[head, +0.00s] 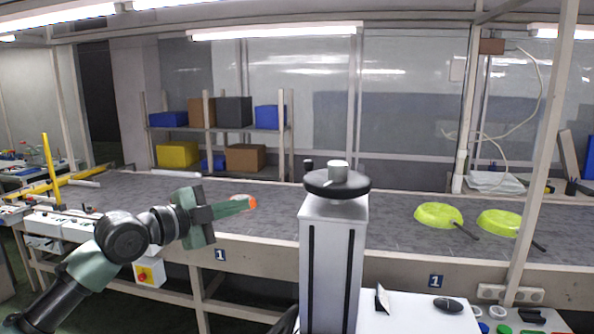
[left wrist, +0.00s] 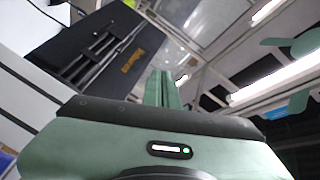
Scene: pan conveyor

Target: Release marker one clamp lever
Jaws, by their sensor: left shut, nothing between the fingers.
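I cannot make out a clamp lever for certain at either marker. My left gripper (head: 246,204) is shut and empty, pointing right over the belt above the left marker. An orange patch shows at its fingertips; I cannot tell whether it belongs to the fingers or to something behind. The shut green fingers also show in the left wrist view (left wrist: 162,90). My right gripper is out of view.
Two lime-green pans (head: 438,214) (head: 498,222) lie upside down on the grey conveyor belt (head: 390,228) at right. A post (head: 541,160) stands at right. A yellow box with a red button (head: 149,273) hangs below the rail. Shelves with bins (head: 245,157) stand behind.

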